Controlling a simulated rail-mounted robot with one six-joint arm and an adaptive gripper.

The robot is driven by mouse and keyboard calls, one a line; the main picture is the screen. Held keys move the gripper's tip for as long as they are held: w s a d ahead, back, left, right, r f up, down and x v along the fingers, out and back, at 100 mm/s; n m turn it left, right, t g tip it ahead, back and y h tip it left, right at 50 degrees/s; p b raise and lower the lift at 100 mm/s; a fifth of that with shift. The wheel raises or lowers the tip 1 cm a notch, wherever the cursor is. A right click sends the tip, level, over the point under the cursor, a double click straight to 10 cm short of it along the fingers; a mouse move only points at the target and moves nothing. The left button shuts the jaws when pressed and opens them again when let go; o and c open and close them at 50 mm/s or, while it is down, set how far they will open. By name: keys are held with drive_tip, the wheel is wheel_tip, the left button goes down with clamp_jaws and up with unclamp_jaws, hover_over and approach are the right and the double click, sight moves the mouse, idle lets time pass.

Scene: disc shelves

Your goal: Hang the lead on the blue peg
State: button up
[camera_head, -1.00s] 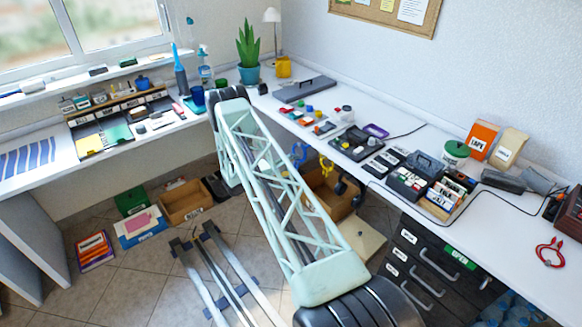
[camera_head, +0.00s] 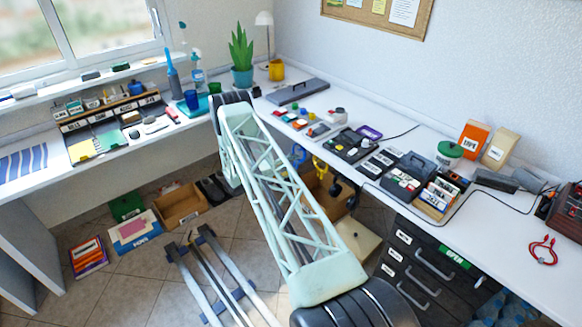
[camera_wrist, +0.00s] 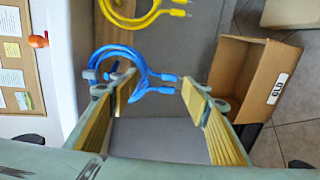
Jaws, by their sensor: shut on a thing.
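A blue lead (camera_head: 298,155) shows as a loop beside the middle of my arm in the head view. In the wrist view the blue lead (camera_wrist: 148,72) lies at my fingertips, its two plugs pointing right. My gripper (camera_wrist: 160,90) is shut on it, with the fingers some way apart; the exact contact is hard to see. My gripper is hidden behind my arm in the head view. A small blue knob (camera_head: 182,25), which looks like the blue peg, is on the wall right of the window.
A yellow lead (camera_head: 320,168) hangs close by, also seen in the wrist view (camera_wrist: 145,20). A red lead (camera_head: 543,251) lies on the right desk. An orange knob (camera_wrist: 38,41) is near the corkboard. The plant (camera_head: 241,55) and bottles stand in the desk corner. An open cardboard box (camera_wrist: 240,72) is below.

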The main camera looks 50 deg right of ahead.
sight(295, 165)
drive_tip(key=shift+x, duration=0.8)
drive_tip(key=shift+s+d+f+b, duration=0.15)
drive_tip(key=shift+d+f+b, duration=0.1)
drive_tip(key=shift+d+b, duration=0.45)
drive_tip(key=o, duration=0.9)
drive_tip(key=shift+a, duration=0.1)
drive_tip(key=shift+v, duration=5.9)
drive_tip(key=shift+r, duration=0.15)
